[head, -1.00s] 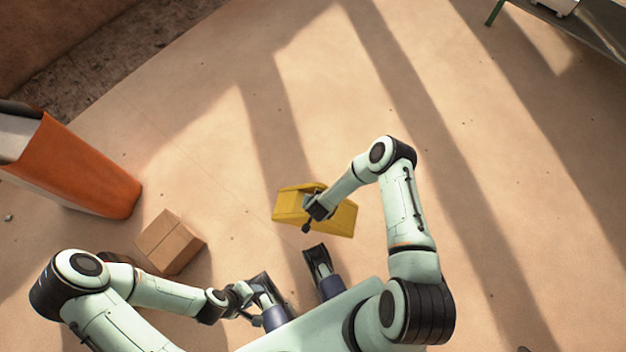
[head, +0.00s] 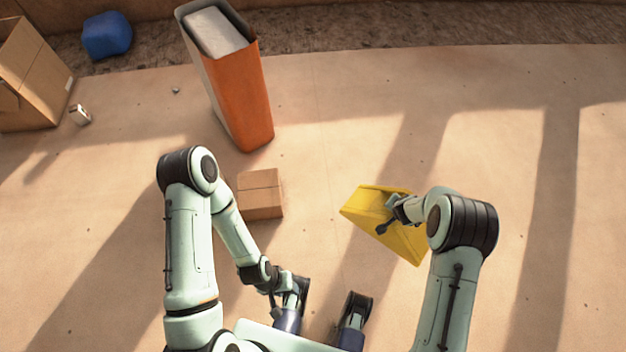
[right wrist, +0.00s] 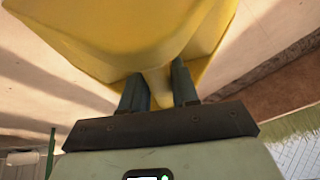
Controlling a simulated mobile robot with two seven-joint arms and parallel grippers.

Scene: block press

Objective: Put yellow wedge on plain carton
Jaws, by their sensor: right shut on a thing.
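The yellow wedge (head: 378,214) is in my right gripper (head: 394,215), to the right of the small carton in the head view. In the right wrist view the yellow wedge (right wrist: 120,35) fills the top, and the fingers of my right gripper (right wrist: 160,82) are shut on a narrow part of it. A small plain brown carton (head: 260,197), closed, sits on the floor left of the wedge, with a clear gap between them. My left gripper (head: 278,298) hangs low near my base, below the carton in the picture; its fingers are too small to read.
A tall orange and grey bin (head: 240,90) stands just behind the small carton. A larger brown carton (head: 35,75), a blue object (head: 107,36) and a small white box (head: 80,115) are at the upper left. The floor between carton and wedge is clear.

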